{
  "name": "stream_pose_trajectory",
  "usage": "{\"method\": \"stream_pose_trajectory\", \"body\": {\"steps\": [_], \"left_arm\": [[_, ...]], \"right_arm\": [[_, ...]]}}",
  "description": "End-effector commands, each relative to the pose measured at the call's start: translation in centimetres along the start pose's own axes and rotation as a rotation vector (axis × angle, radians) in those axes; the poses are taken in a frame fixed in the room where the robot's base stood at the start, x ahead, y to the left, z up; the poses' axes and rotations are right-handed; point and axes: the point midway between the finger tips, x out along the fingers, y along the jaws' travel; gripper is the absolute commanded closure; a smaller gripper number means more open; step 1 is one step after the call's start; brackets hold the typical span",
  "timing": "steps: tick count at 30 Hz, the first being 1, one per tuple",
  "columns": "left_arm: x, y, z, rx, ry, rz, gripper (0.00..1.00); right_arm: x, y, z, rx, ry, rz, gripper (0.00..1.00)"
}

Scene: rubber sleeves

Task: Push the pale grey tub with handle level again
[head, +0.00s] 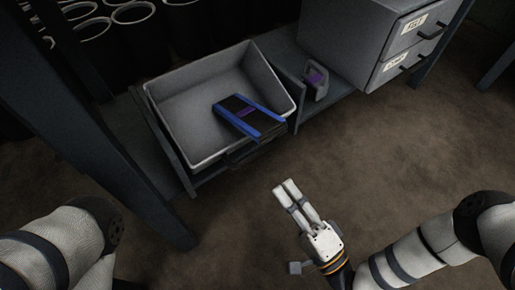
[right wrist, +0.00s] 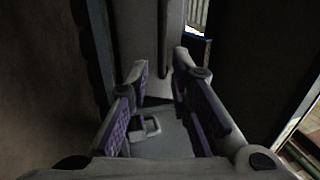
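The pale grey tub (head: 172,112) sits tilted in a low shelf bay in the head view, its open top facing up toward me. A dark handle (head: 247,154) shows below its near rim.
A small grey object with a purple patch (head: 315,82) stands on the shelf right of the tub. A grey drawer cabinet (head: 362,48) is further right. A dark shelf post (head: 95,135) stands on the left. The brown floor (head: 400,140) in front is clear.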

Motion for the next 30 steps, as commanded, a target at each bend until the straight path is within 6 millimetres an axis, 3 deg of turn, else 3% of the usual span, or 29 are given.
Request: {"method": "stream_pose_trajectory", "body": {"steps": [9,15,25,28,30], "left_arm": [[0.6,0.1,-0.7,0.003,-0.008,0.001,0.48],[0.9,0.2,-1.1,0.005,-0.011,0.002,0.48],[0.9,0.2,-1.2,0.005,-0.011,0.002,0.48],[0.9,0.2,-1.2,0.005,-0.011,0.002,0.48],[0.9,0.2,-1.2,0.005,-0.011,0.002,0.48]], "right_arm": [[7.6,-0.2,0.2,-0.001,-0.003,-0.002,0.81],[10.9,-0.1,0.2,-0.002,-0.004,0.002,0.81],[11.7,-0.3,0.2,-0.002,-0.003,0.003,0.81],[11.6,-0.2,0.2,-0.001,-0.003,0.003,1.00],[11.6,-0.2,0.2,-0.002,-0.003,0.003,1.00]]}}
